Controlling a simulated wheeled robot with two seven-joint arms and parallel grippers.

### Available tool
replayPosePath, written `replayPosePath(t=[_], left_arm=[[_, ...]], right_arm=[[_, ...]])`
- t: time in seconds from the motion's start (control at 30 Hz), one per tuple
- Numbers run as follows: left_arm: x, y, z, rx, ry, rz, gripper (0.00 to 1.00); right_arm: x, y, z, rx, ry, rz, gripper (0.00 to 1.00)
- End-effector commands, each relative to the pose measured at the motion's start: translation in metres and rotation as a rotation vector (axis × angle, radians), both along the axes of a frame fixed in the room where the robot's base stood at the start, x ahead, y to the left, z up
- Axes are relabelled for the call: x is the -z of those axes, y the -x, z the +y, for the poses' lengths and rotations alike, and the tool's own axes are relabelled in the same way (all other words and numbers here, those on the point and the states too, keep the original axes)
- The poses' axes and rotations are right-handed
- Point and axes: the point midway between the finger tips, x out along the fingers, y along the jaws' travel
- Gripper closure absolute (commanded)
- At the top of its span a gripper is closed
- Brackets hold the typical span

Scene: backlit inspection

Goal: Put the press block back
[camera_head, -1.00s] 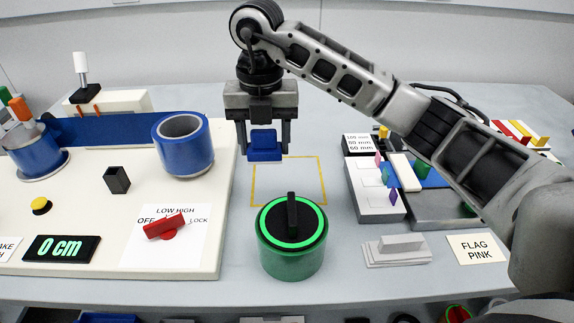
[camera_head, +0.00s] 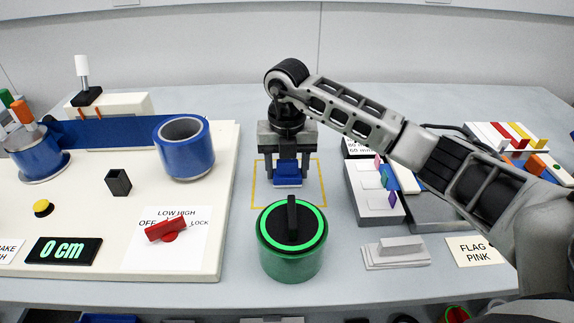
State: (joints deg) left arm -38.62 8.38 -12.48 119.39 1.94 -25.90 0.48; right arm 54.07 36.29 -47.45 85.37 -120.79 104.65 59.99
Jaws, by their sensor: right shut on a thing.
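My right gripper (camera_head: 288,174) points down in the middle of the table, shut on a blue block (camera_head: 288,172) with a paler lower edge. The block is upright between the fingers, over the yellow outlined square (camera_head: 256,207). Whether its underside touches the table is unclear. The green round container (camera_head: 290,262) with a black lid handle stands just in front of the square and apart from the block. My left gripper is not in view. No label marks which thing is the press block.
At left is a white board (camera_head: 100,215) with a blue belt and rollers, a red switch lever (camera_head: 168,229) and a "0 cm" display (camera_head: 63,250). At right are a grey handled block (camera_head: 395,252), a "FLAG PINK" card (camera_head: 477,250) and a grey flag holder (camera_head: 375,208).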

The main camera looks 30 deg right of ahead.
Motion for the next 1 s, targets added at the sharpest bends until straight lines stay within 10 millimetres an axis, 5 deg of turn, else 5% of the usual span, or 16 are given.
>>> replayPosePath(t=[0.13, 0.17, 0.23, 0.67, 1.0], left_arm=[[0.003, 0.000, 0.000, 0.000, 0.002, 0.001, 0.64], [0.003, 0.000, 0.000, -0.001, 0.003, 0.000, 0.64], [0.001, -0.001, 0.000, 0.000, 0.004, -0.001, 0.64], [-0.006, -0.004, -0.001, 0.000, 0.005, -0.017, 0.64], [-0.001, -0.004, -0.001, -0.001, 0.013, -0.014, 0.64]], right_arm=[[0.004, 0.000, 0.000, -0.001, 0.000, 0.000, 0.64], [0.004, 0.000, 0.000, -0.001, 0.000, 0.000, 0.43], [0.003, 0.000, 0.000, 0.000, 0.000, 0.000, 0.24], [-0.009, -0.001, 0.000, -0.001, -0.001, -0.003, 0.24], [-0.080, -0.001, 0.001, -0.001, -0.001, -0.005, 0.24]])
